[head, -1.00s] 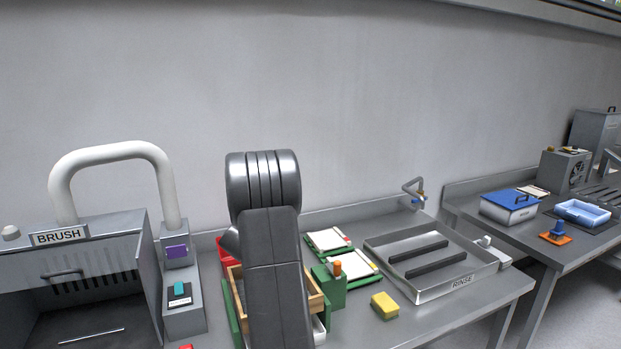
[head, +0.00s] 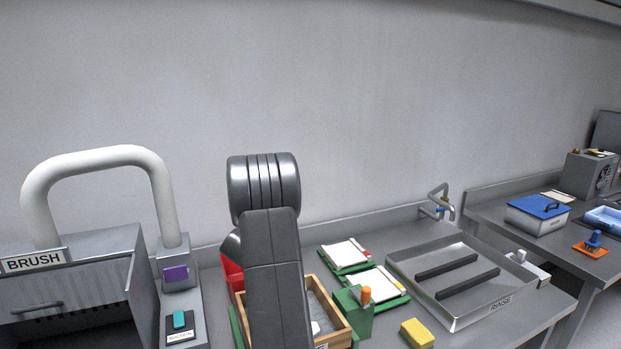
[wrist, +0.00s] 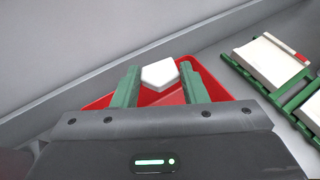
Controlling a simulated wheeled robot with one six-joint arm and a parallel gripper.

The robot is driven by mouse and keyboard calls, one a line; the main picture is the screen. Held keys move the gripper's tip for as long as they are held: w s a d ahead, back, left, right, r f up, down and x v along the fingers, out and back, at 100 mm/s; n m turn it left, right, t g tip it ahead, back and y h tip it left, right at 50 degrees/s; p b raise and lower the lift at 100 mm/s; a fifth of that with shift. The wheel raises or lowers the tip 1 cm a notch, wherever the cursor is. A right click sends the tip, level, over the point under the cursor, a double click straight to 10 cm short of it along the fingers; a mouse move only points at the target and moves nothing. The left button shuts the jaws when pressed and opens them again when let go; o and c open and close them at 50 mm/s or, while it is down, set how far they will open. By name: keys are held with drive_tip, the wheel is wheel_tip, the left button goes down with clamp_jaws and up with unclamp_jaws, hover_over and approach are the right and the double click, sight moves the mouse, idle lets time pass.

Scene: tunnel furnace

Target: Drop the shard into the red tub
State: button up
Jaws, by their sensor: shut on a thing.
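The shard (wrist: 160,74) is a small white angular piece in the wrist view. My gripper (wrist: 160,84) has green fingers on either side of the shard and is shut on it. The red tub (wrist: 233,86) lies below and behind the fingers in the wrist view, so the shard appears over its opening. My fingers and palm hide much of the tub, and the height of the shard above it is hard to tell. In the head view the red tub (head: 232,275) shows partly behind my arm. My gripper and the shard are hidden there.
A wooden tray (head: 338,328) stands in front of the tub, partly behind my arm. To the right are green holders with white pads (head: 345,253), a yellow sponge (head: 417,333) and the rinse basin (head: 505,287). The brush box (head: 75,270) is at left. A wall closes the back.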

drive_tip(key=shift+f+b, duration=0.35)
drive_tip(key=shift+f, duration=0.8)
drive_tip(key=o, duration=1.1)
drive_tip(key=shift+c, duration=0.2)
drive_tip(key=b+v, duration=0.2)
drive_tip(key=v, duration=1.2)
drive_tip(key=shift+b, duration=0.35)
drive_tip(key=shift+w+f, duration=0.1)
drive_tip(key=shift+w, duration=0.1)
drive_tip(key=w+r+p+x, duration=0.1)
drive_tip(key=p+x, duration=0.3)
drive_tip(key=x, duration=0.8)
drive_tip(key=shift+w+r, duration=0.2)
drive_tip(key=shift+r, duration=0.25)
drive_tip(key=shift+d+f, duration=0.1)
